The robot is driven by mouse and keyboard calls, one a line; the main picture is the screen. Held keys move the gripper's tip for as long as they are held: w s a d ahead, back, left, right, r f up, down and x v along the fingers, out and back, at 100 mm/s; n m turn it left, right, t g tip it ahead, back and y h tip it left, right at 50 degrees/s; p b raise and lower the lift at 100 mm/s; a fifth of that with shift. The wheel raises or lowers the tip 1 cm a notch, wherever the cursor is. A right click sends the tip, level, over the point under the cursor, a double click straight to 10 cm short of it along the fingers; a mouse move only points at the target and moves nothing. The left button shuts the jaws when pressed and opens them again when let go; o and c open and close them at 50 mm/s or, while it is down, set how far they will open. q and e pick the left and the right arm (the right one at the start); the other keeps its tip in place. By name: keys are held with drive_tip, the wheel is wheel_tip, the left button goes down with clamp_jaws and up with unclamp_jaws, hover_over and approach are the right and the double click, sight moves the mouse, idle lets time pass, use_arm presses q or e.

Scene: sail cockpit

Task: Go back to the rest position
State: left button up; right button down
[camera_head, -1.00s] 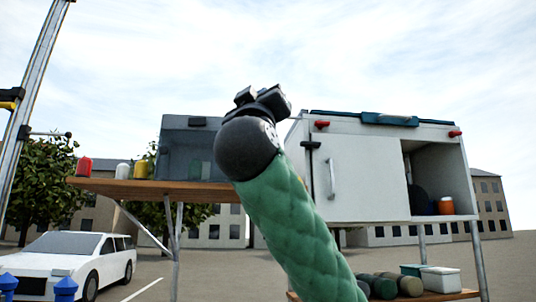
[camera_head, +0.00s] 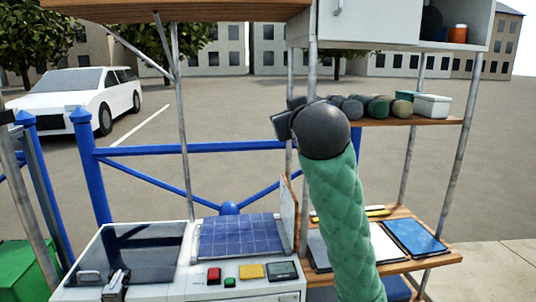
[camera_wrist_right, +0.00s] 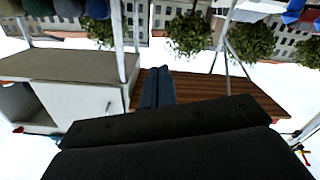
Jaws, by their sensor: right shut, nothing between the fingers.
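My right arm in its green quilted sleeve rises from the bottom right of the head view. My right gripper (camera_head: 283,120) is at its upper end, beyond the dark round wrist, and points up and to the left. In the right wrist view its two dark fingers (camera_wrist_right: 157,88) lie together, shut with nothing between them. It is raised in front of the shelf rack, apart from any object I can make out. My left gripper is not in view.
A white cabinet (camera_head: 378,22) and wooden shelf (camera_head: 190,10) are high up. Rolled bundles and a white box (camera_head: 432,106) sit on a middle shelf. Below are a counter with a blue panel (camera_head: 240,237) and a board with a tablet (camera_head: 414,237). Blue railings (camera_head: 190,148) stand behind.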

drive_tip(key=s+d+f+m+g+p, duration=0.1)
drive_tip(key=s+d+f+g, duration=0.2)
drive_tip(key=f, duration=1.1)
drive_tip(key=s+d+f+g+p, duration=0.15)
drive_tip(key=s+f, duration=0.45)
drive_tip(key=f, duration=0.8)
drive_tip(key=s+d+f+m+g+p, duration=0.1)
drive_tip(key=s+d+f+g, duration=0.25)
drive_tip(key=f, duration=1.05)
use_arm(q)
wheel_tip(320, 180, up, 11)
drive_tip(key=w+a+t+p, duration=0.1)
drive_tip(key=p, duration=0.1)
drive_tip(key=shift+p, duration=0.4)
use_arm(e)
drive_tip(key=s+f+g, duration=0.3)
drive_tip(key=s+f, duration=0.7)
drive_tip(key=s, duration=0.4)
drive_tip(key=s+f+g, duration=0.4)
drive_tip(key=s+f, duration=0.7)
drive_tip(key=s, duration=0.3)
drive_tip(key=shift+s+d+f+m+h, duration=0.2)
drive_tip(key=shift+d+f+m+h, duration=0.05)
drive_tip(key=shift+f+m+h, duration=0.05)
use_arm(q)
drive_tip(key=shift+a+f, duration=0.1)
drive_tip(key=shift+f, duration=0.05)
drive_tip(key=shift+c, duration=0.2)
